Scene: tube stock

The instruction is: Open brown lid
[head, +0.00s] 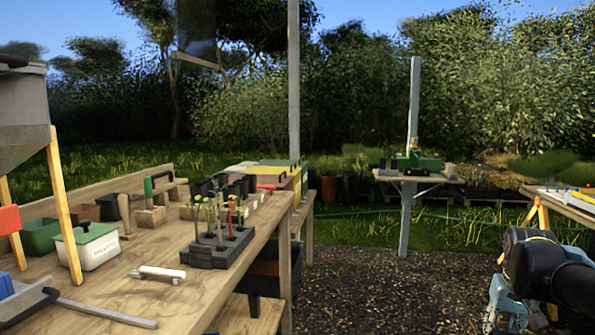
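I cannot pick out a brown lid for certain in the head view. A small brown container (84,212) stands at the back left of the wooden workbench (200,285), partly behind other things.
A dark tray with seedlings (220,247) stands at the bench's right side. A white-handled tool (158,273) lies in front of it. A wooden post (64,205) rises before the white box. Gravel ground (365,290) lies open right of the bench.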

